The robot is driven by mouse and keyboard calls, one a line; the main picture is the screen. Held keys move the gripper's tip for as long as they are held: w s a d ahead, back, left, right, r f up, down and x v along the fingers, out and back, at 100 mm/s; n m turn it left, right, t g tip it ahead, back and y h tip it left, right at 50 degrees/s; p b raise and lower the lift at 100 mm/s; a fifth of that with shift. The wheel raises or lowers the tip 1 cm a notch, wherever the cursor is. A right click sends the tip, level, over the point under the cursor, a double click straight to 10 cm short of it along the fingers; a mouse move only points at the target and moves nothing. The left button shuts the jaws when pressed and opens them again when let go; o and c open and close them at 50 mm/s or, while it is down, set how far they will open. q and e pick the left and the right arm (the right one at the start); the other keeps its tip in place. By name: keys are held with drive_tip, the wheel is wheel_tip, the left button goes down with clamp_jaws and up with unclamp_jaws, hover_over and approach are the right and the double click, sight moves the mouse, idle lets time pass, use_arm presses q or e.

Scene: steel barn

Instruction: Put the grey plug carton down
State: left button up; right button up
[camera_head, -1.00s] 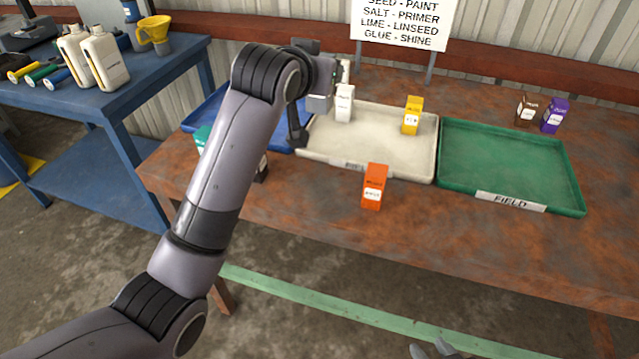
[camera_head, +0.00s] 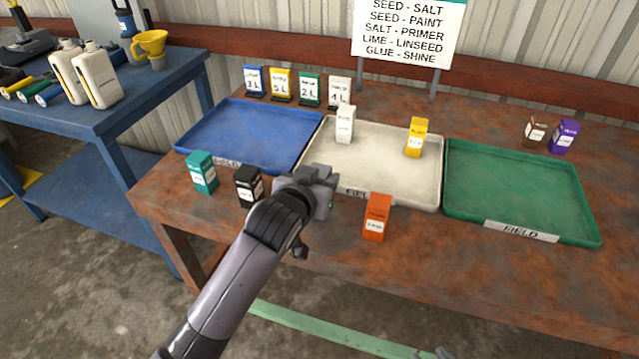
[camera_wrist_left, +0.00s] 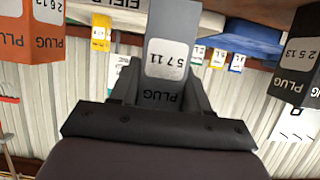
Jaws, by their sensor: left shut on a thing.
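The grey plug carton (camera_wrist_left: 168,55) is between the fingers of my left gripper (camera_wrist_left: 160,92) in the left wrist view, with "PLUG" and "5711" on its face. In the head view my left gripper (camera_head: 322,182) is low over the table's front part, in front of the cream tray. There the carton is hidden by the gripper and arm. A black carton (camera_head: 249,186) stands left of the gripper and an orange carton (camera_head: 377,217) right of it. Both also show in the wrist view, black (camera_wrist_left: 298,70) and orange (camera_wrist_left: 32,40), each marked "PLUG".
The blue tray (camera_head: 250,113), cream tray (camera_head: 400,198) and green tray (camera_head: 515,185) lie behind. A white carton (camera_head: 345,124) and yellow carton (camera_head: 415,138) stand in the cream tray. A teal carton (camera_head: 202,172) stands front left. The front table right of the orange carton is clear.

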use_arm(q)
wheel_tip(320, 180, down, 3)
drive_tip(key=shift+w+r+b, duration=0.1)
drive_tip(key=shift+b, duration=0.8)
drive_tip(key=shift+r, duration=0.1)
use_arm(e)
drive_tip(key=shift+w+a+f, duration=0.1)
drive_tip(key=shift+w+f, duration=0.15)
drive_tip(key=shift+f, duration=0.2)
drive_tip(key=shift+w+a+f, duration=0.1)
drive_tip(key=shift+w+f, duration=0.15)
drive_tip(key=shift+f, duration=0.2)
use_arm(q)
drive_tip(key=shift+f, duration=0.2)
drive_tip(key=o, duration=1.1)
drive_tip(key=shift+c, duration=0.2)
use_arm(e)
drive_tip(key=shift+f, duration=0.1)
